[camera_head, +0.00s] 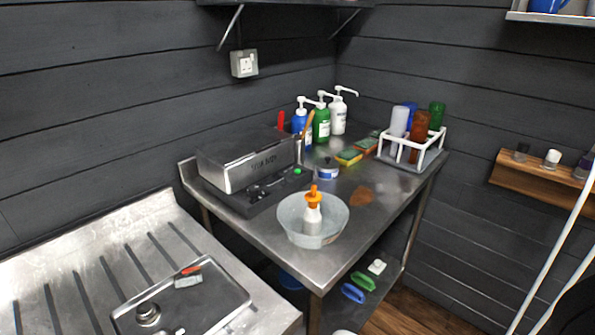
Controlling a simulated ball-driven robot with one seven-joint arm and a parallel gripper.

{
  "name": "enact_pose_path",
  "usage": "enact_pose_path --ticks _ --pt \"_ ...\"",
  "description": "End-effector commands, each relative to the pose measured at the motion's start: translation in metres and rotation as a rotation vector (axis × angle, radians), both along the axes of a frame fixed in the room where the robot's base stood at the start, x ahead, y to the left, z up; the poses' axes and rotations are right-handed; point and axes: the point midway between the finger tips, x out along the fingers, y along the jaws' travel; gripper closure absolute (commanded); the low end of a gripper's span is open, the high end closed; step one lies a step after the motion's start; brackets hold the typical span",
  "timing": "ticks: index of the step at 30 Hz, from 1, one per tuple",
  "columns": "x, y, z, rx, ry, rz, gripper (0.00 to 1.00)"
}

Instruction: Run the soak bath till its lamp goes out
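The soak bath (235,165) is a grey metal box with a closed lid and dark lettering on its front. It stands at the back left of the steel table. A dark panel (255,196) juts out at its front, with small controls that are too small to make out. A bright green lamp (297,171) at the panel's right end looks lit. My gripper is not in view.
A clear bowl (290,222) with an orange-topped bottle (313,212) stands in front of the bath on the steel table (365,215). Pump bottles (321,124) and a white bottle rack (431,157) stand behind. A sink (215,299) is at the lower left.

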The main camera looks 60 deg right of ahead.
Motion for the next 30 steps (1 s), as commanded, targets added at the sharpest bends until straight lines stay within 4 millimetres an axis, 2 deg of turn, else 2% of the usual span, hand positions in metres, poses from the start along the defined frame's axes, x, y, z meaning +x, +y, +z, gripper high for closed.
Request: enact_pose_path --ticks 5,23,30 --pt "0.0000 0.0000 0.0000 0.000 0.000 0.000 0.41" --pt "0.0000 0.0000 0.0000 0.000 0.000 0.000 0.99" --pt "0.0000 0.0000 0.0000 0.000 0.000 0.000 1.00"
